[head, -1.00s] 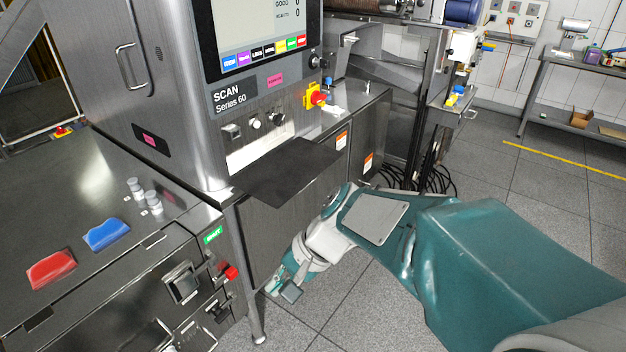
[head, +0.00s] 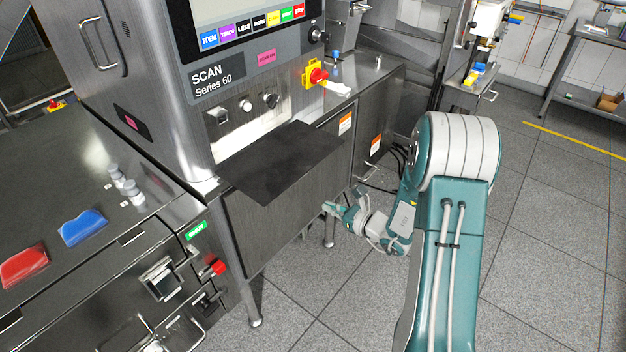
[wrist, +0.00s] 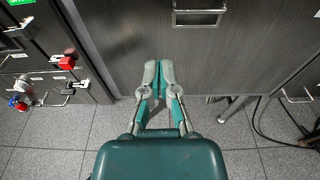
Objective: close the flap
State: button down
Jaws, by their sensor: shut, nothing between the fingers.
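The dark flat flap (head: 280,165) juts out, roughly level, from below the control panel of the scanner in the head view. The grey front panel (head: 285,228) is below it. My gripper (head: 330,208) is low, by the right lower edge of that panel. In the wrist view my gripper (wrist: 159,72) is shut and empty, with its fingertips in front of the lower part of the grey panel (wrist: 130,40). A metal handle (wrist: 198,17) is on the panel, above and right of the fingertips. I cannot tell whether the fingertips touch the panel.
The steel bench (head: 80,190) at left holds a blue packet (head: 82,228) and a red packet (head: 22,266). A red knob (head: 217,268) sticks out from its front. A yellow emergency stop (head: 314,75) is above the flap. Black cables (wrist: 268,125) lie at right. Open floor is in front.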

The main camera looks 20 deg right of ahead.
jog(key=w+a+r, duration=0.2)
jog(key=w+a, duration=0.3)
jog(key=w, duration=0.2)
jog(key=shift+w+a+r, duration=0.15)
jog(key=shift+w+a, duration=0.1)
dwell(0.3)
jog(key=shift+d, duration=0.1)
